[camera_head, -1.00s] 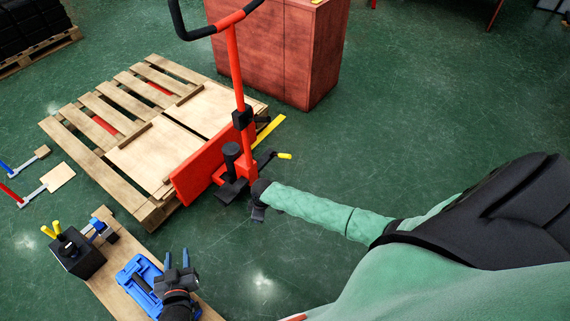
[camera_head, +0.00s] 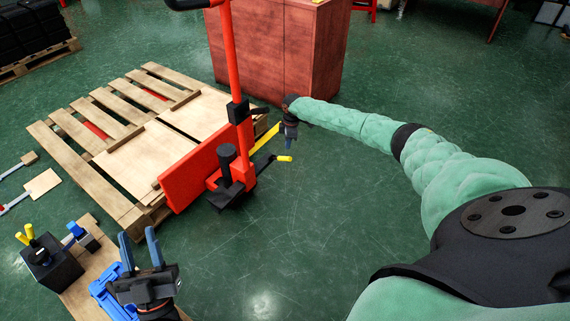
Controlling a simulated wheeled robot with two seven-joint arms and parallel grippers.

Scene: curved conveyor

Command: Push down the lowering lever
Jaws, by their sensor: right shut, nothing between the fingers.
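The red pallet jack (camera_head: 230,70) stands at the front of the wooden pallet (camera_head: 60,150). A short black lever with a yellow tip (camera_head: 284,158) sticks out from the right of its base. A longer yellow bar (camera_head: 264,139) shows just behind it. My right gripper (camera_head: 289,147) is shut and empty, with its fingers pointing down. In the picture it is just above the yellow tip; a small gap shows, and I cannot tell its height. My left gripper (camera_head: 140,246) is open and empty at the lower left, its blue fingers pointing up.
A wooden bench (camera_head: 75,295) at the lower left bears a black box with yellow handles (camera_head: 50,262) and a blue tool case (camera_head: 108,300). A red-brown cabinet (camera_head: 280,50) stands behind the jack.

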